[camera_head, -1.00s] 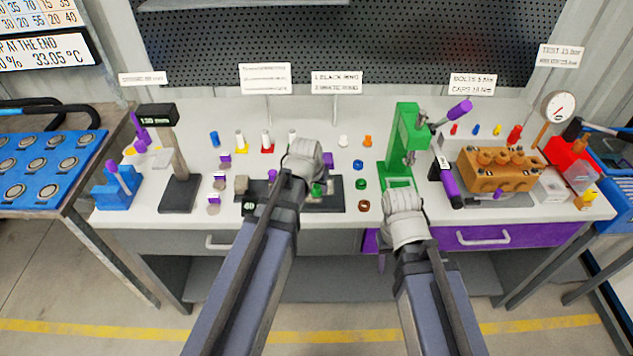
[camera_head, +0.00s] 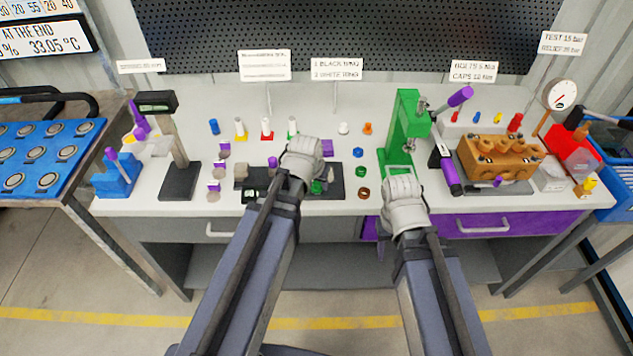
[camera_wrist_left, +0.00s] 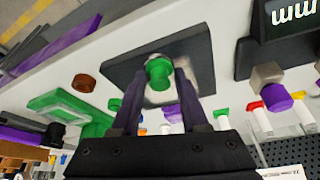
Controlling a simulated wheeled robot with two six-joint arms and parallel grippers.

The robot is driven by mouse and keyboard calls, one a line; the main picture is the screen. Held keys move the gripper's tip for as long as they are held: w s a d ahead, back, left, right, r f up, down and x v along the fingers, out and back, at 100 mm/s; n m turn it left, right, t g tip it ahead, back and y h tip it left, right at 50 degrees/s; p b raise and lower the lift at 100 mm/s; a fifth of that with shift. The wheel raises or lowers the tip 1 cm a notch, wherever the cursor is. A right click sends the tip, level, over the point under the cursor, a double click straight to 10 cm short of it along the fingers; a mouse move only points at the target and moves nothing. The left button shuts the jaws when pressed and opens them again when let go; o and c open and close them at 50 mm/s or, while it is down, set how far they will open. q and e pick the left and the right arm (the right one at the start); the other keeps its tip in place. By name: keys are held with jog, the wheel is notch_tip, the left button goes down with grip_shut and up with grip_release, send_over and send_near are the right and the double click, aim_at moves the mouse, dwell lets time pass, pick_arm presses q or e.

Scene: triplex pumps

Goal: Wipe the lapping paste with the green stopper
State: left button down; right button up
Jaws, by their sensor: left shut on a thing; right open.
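The green stopper (camera_wrist_left: 159,72) is between the fingertips of my left gripper in the left wrist view. My left gripper (camera_wrist_left: 161,80) is shut on it, just over a light grey patch or block (camera_wrist_left: 182,68) on a dark plate (camera_wrist_left: 122,72). I cannot tell whether the stopper touches it, and no lapping paste is clearly distinguishable. In the head view the stopper (camera_head: 317,187) shows just below my left gripper (camera_head: 316,180), over the dark plate (camera_head: 338,192). My right gripper (camera_head: 400,192) is open and empty in front of the green press; its fingertips are mostly hidden.
The green press (camera_head: 403,120) stands behind my right gripper. A purple block (camera_head: 326,148) is behind the plate. A measuring stand (camera_head: 178,180) is left. The orange pump (camera_head: 498,160) is right.

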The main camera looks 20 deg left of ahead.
pick_arm(q)
jog(key=shift+w, duration=0.1)
jog(key=shift+w+a, duration=0.25)
jog(key=shift+w, duration=0.5)
jog(key=shift+w+a, duration=0.2)
jog(key=shift+w, duration=0.55)
jog(key=shift+w, duration=0.1)
jog(key=shift+w+a, duration=0.25)
jog(key=shift+w, duration=0.45)
jog(key=shift+w+a, duration=0.2)
jog(key=shift+w, duration=0.5)
jog(key=shift+w+a, duration=0.25)
jog(key=shift+w, duration=0.6)
jog(key=shift+w+a, duration=0.2)
jog(key=shift+w, duration=0.6)
